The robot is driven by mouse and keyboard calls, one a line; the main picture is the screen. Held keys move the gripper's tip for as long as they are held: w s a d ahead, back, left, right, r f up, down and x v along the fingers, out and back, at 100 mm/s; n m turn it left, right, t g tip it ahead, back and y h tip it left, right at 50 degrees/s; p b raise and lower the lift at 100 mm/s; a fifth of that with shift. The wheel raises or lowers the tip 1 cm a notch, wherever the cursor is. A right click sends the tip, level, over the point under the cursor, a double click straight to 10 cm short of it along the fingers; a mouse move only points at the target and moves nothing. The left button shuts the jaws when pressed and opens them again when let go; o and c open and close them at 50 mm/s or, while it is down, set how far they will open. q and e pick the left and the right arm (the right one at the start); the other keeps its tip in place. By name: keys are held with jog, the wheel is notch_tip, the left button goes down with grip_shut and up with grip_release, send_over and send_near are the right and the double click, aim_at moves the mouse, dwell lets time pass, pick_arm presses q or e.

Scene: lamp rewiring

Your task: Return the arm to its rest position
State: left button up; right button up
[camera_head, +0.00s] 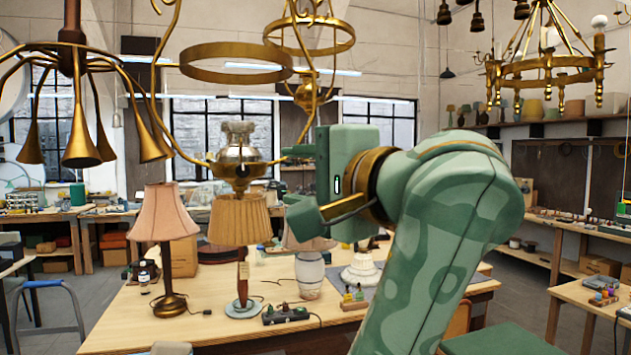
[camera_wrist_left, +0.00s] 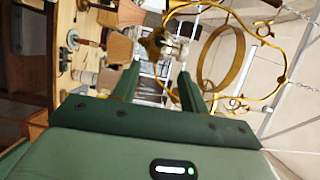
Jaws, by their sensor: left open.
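My left arm rises from the bottom right of the head view, pale green with darker patches, and bends at a rounded joint. My left gripper (camera_head: 297,182) points left, raised above the workbench, its two dark green fingers spread apart with nothing between them. In the left wrist view the gripper (camera_wrist_left: 158,76) also shows open, with the hanging brass lamp visible beyond the fingers. The gripper overlaps the shade of a lamp behind it in the head view. My right gripper is not in view.
A brass hanging lamp (camera_head: 239,155) and a brass chandelier (camera_head: 77,145) hang at left.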

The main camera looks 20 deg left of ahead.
pick_arm(q)
jog(key=shift+s+d, duration=0.15)
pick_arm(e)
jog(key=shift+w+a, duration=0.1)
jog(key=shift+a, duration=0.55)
